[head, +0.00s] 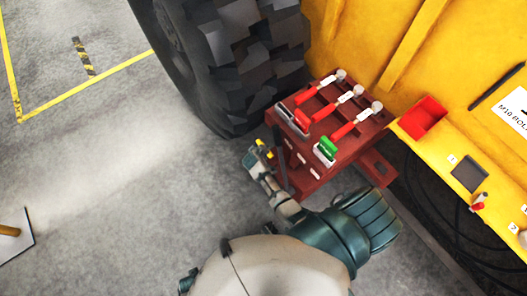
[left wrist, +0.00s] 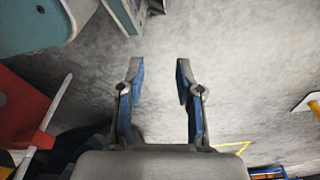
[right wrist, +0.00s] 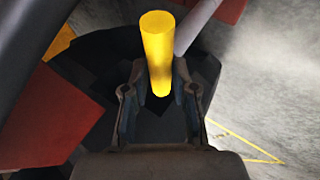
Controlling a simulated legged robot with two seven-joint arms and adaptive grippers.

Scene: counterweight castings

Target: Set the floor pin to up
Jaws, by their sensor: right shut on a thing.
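The yellow pin (right wrist: 158,50) stands between the fingers of my right gripper (right wrist: 160,95) in the right wrist view, and the gripper is shut on it. In the head view, small yellow parts of the pin (head: 263,150) show at the right gripper (head: 259,158), beside the front left side of the red lever stand (head: 310,170). The pin's lower end is hidden by the gripper. My left gripper (left wrist: 160,78) is open and empty above the grey floor in the left wrist view. It does not show in the head view.
The red stand carries several levers, with red handles (head: 302,117) and a green handle (head: 327,147). A big tyre (head: 235,60) stands behind it. A yellow ledge (head: 440,150) with a red bin (head: 423,117) is at right. The floor at left is mostly clear.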

